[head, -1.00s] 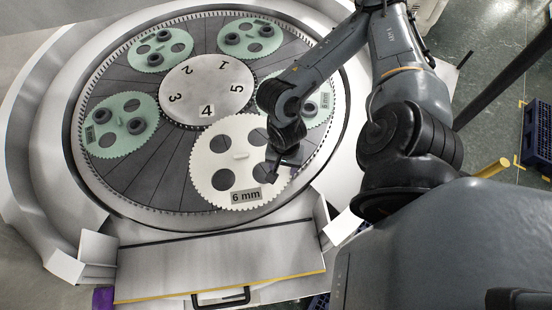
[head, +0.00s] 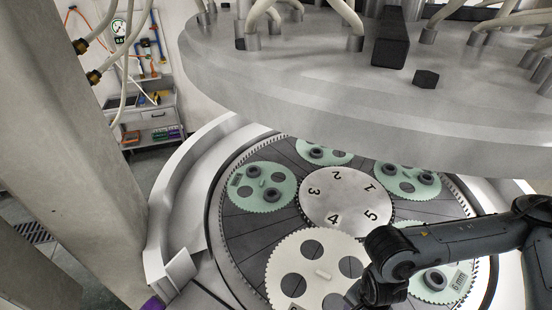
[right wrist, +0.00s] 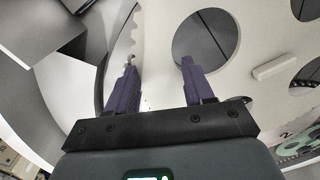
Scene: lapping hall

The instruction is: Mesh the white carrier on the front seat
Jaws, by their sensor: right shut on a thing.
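The white carrier (head: 320,262), a toothed disc with round holes and a raised bar in its middle, lies at the front of the lapping plate, beside the numbered centre disc (head: 335,200). It also shows in the right wrist view (right wrist: 250,50). My right gripper (right wrist: 160,66) has its purple fingers around the strip between the carrier's toothed edge and one hole, shut on it. In the head view my right arm covers the carrier's right side, and the frame cuts off its front. I cannot tell whether its teeth engage the outer ring.
Several green carriers (head: 246,198) with dark rings on them occupy the other places around the plate. The large upper plate (head: 300,95) with hoses hangs over the back. A grey column (head: 70,150) stands at left. A purple object (head: 152,303) sits at the lower left.

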